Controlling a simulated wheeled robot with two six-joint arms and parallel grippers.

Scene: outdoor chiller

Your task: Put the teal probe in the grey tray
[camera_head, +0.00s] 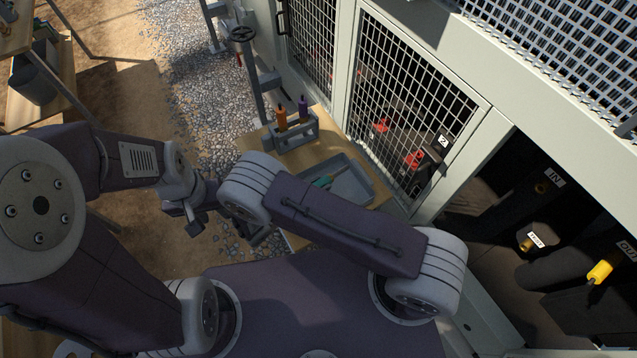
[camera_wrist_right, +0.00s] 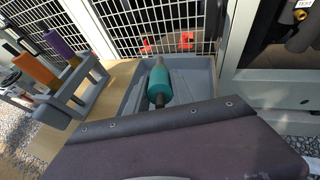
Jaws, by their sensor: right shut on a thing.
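The teal probe (camera_head: 322,182) shows just past my right arm's upper link in the head view, over the grey tray (camera_head: 366,180). In the right wrist view the probe (camera_wrist_right: 160,86) is centred, its dark near end running down behind a purple panel, with the tray (camera_wrist_right: 206,78) around and behind it. I cannot tell whether it touches the tray floor. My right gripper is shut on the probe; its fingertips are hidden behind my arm. My left gripper (camera_head: 186,219) is open and empty, left of the table.
The chiller's mesh door (camera_head: 415,95) rises close behind. A valve post (camera_head: 245,65) stands at the back left. Gravel lies left.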

